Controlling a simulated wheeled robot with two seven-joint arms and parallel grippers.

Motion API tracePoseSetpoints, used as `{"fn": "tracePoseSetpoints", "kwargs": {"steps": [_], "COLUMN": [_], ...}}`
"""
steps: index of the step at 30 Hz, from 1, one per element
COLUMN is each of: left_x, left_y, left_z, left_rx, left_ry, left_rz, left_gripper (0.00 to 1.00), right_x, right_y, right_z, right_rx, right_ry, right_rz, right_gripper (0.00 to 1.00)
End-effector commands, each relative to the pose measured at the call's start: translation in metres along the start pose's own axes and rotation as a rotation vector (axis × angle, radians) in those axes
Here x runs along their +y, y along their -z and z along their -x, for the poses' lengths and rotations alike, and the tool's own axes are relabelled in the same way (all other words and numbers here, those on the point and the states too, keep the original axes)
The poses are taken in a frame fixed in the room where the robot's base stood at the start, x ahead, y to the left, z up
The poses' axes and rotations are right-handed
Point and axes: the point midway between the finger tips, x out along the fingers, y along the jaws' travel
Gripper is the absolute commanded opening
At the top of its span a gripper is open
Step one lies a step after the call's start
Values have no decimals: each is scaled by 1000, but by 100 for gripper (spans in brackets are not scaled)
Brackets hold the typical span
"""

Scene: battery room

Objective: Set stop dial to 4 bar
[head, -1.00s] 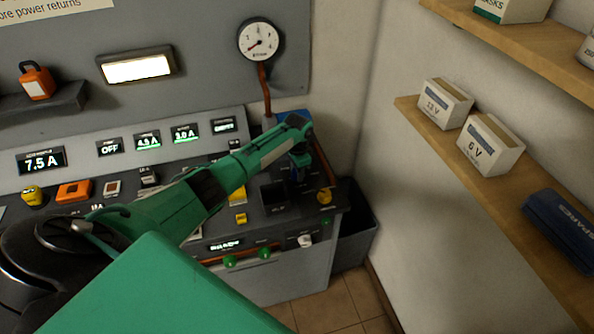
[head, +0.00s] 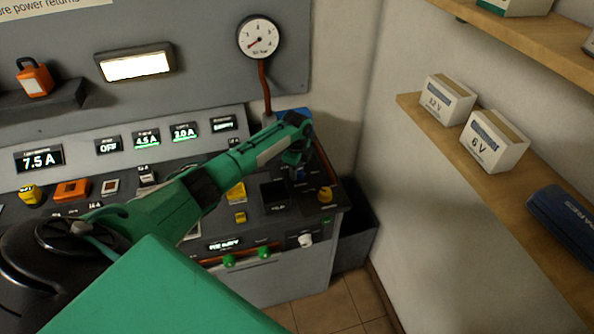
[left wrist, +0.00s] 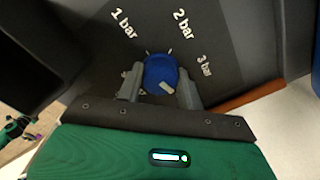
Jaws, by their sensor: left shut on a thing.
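The stop dial is a round blue knob (left wrist: 160,72) with a pale mark on its lower edge in the left wrist view. Printed labels "1 bar", "2 bar" and "3 bar" run around it; no 4 bar label is visible. My left gripper (left wrist: 160,82) is shut on the dial, with one grey finger on each side. In the head view my left gripper (head: 297,158) reaches down to the right end of the console, and a little of the blue dial (head: 299,174) shows below it. My right gripper is not in view.
A round pressure gauge (head: 258,37) hangs above on the grey wall panel. The console (head: 282,283) carries several displays and switches. A shelf (head: 502,180) with boxes is on the right wall.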

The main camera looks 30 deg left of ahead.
Motion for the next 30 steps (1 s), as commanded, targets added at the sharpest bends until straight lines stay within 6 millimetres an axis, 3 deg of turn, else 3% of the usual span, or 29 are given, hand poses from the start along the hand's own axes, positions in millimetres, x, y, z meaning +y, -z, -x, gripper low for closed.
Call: {"fn": "tracePoseSetpoints", "kwargs": {"steps": [12, 30], "left_x": [-2, -1], "left_y": [2, 2], "left_z": [1, 1], "left_rx": [9, 9], "left_ry": [4, 4], "left_rz": [-207, -243], "left_gripper": [14, 14], "right_x": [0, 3], "right_y": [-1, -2], "right_z": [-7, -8], "right_rx": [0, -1], "right_ry": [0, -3], "right_rz": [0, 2], "right_gripper": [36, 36]}}
